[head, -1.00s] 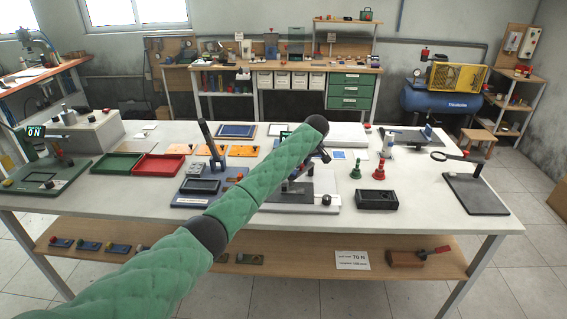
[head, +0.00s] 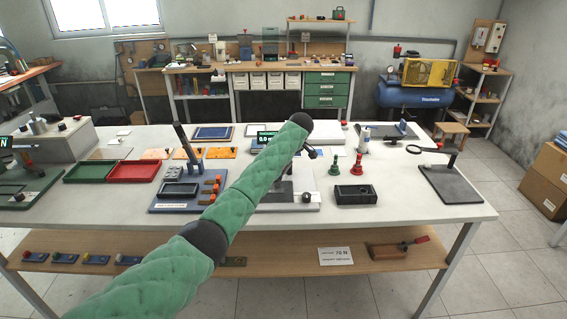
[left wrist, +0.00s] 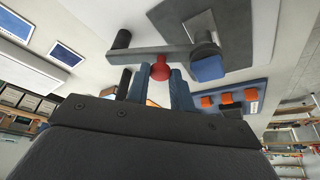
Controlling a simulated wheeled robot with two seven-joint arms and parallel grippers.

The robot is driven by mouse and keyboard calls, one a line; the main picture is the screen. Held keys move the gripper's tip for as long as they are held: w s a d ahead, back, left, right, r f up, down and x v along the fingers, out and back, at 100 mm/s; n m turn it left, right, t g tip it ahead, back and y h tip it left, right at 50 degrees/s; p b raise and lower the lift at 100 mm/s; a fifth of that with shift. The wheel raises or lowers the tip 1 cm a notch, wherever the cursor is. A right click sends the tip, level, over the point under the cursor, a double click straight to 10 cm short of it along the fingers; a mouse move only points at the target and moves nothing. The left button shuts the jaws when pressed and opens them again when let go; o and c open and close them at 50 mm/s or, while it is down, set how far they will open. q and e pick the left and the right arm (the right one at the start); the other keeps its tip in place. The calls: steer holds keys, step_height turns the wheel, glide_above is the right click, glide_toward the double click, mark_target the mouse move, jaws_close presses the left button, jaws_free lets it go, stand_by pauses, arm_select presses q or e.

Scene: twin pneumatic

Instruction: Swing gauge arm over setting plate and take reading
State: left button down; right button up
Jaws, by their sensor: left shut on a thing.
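In the left wrist view my left gripper (left wrist: 160,80) has its two blue-grey fingers closed around a red knob (left wrist: 160,67). The knob is on a dark grey bar (left wrist: 145,55), apparently the gauge arm, with a round black knob at one end and a blue-faced block (left wrist: 207,67) at the other. In the head view my green-sleeved left arm covers the gripper and most of the gauge. A small green-lit display (head: 264,137) shows just left of the arm's end. A pale base (head: 300,200) shows beside the arm. I cannot make out the setting plate for certain. My right gripper is not in view.
A blue board (head: 165,208) with orange blocks lies left of my arm. Red and green trays (head: 133,172) are further left.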

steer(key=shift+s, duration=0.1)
arm_select(q)
steer(key=c, duration=1.2)
jaws_free()
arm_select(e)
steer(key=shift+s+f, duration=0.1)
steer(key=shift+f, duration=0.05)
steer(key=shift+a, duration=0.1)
arm_select(q)
steer(key=shift+d+r, duration=0.1)
steer(key=shift+r, duration=0.05)
steer(key=b+v, duration=0.3)
steer(key=v, duration=0.4)
steer(key=shift+r, duration=0.25)
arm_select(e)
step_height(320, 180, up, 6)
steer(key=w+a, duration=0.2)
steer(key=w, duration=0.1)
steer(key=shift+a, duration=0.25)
arm_select(q)
steer(key=shift+s, duration=0.1)
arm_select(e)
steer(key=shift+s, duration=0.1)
